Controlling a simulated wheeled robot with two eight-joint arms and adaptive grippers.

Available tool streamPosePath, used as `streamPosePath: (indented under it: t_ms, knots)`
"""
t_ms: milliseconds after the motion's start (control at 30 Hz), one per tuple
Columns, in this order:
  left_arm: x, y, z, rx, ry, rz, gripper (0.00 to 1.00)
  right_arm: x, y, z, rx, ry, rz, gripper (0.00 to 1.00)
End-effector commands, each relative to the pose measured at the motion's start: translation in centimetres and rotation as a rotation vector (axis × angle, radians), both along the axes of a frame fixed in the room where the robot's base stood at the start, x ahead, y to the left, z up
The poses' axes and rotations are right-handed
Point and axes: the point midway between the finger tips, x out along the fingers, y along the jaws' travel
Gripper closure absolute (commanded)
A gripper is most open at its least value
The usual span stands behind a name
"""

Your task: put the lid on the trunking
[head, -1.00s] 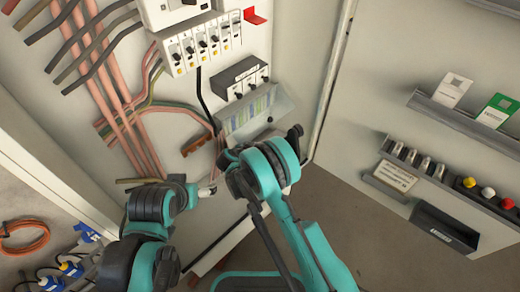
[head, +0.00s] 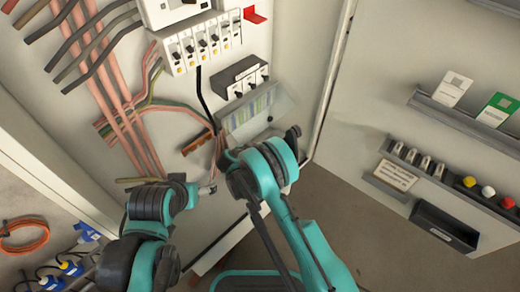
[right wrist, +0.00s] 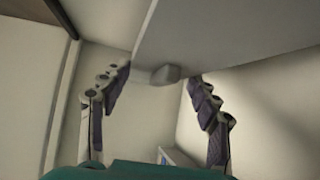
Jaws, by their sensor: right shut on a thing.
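My right gripper (right wrist: 160,82) shows in the right wrist view, its two fingers apart with a plain grey flat piece (right wrist: 225,32) between and above their tips. It looks like the lid, but I cannot be sure. A small grey block (right wrist: 166,75) shows at its lower edge. In the head view my right arm hides this gripper and what it holds. My left gripper (head: 207,190) is low in front of the cabinet's back panel, mostly hidden by its own wrist; its fingers are too small to read. I cannot clearly make out the trunking in the head view.
Breakers (head: 205,42) and a grey box with striped labels (head: 252,112) are on the panel. Pink and dark wires (head: 105,85) run down its left side. A shelf (head: 465,125) and a black bin (head: 444,228) are on the right wall. Orange cable (head: 25,237) lies lower left.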

Motion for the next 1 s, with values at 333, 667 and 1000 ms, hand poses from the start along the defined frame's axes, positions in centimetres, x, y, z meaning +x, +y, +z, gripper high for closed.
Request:
streamPosePath:
  t_ms: [333,667,1000]
  knots:
    - [0.0,0.0,0.0,0.0,0.0,0.0,0.19,0.0,0.0,-0.1,0.0,0.0,0.0,0.14]
    - [0.0,0.0,0.0,0.0,0.0,0.0,0.19,-1.4,1.0,1.2,-0.001,0.001,0.003,0.14]
    - [0.0,0.0,0.0,0.0,0.0,0.0,0.19,-4.7,3.2,4.1,0.0,0.0,0.0,0.14]
